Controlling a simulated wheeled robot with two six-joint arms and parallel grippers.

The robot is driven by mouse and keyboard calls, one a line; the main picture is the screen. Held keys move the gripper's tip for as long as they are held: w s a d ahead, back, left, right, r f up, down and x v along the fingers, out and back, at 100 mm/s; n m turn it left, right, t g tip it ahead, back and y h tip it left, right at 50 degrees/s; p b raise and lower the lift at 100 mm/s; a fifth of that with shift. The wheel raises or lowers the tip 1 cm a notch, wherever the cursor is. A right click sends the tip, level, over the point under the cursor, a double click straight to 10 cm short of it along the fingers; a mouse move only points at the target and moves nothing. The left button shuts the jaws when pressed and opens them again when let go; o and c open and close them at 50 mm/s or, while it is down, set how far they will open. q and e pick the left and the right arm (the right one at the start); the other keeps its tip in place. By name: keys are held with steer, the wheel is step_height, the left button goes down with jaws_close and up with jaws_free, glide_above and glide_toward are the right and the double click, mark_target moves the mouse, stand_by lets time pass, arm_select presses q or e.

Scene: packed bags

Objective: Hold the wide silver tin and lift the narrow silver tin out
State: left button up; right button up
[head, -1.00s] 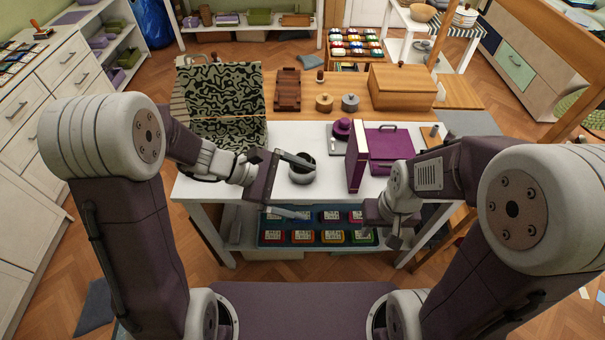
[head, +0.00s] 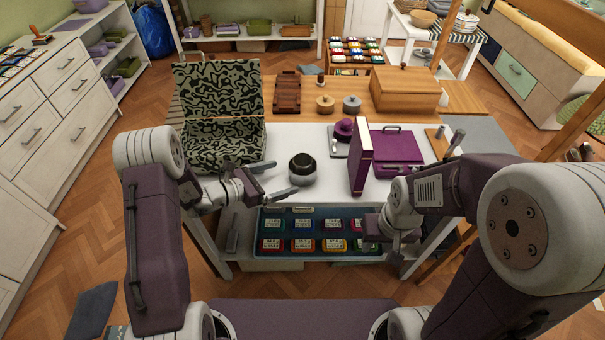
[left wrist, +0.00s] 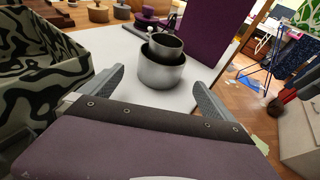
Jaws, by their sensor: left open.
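The wide silver tin (head: 302,178) stands on the white table top near its front edge; it also shows in the left wrist view (left wrist: 161,76). The narrow silver tin (left wrist: 166,43) sits inside it, its upper part standing out above the wide rim. In the head view the narrow tin (head: 302,160) looks dark inside. My left gripper (head: 276,179) is open and empty, just left of the tins, its fingers pointing at them. In the left wrist view the tins lie ahead between the fingertips. My right gripper (head: 393,240) hangs low before the table front; its fingers are unclear.
An open patterned case (head: 218,110) stands left of the tins. Lidded tins (head: 325,103) and a wooden box (head: 404,88) are behind. A blue tray (head: 268,227) of coloured blocks sits below.

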mark_target(309, 162)
arm_select(q)
steer(key=b+x, duration=0.2)
steer(key=x, duration=0.4)
steer(key=shift+f, duration=0.25)
steer(key=shift+b+x, duration=0.4)
steer(key=shift+x, duration=0.55)
steer(key=shift+r, duration=0.15)
arm_select(e)
step_height(309, 162, down, 3)
steer(key=shift+f, duration=0.15)
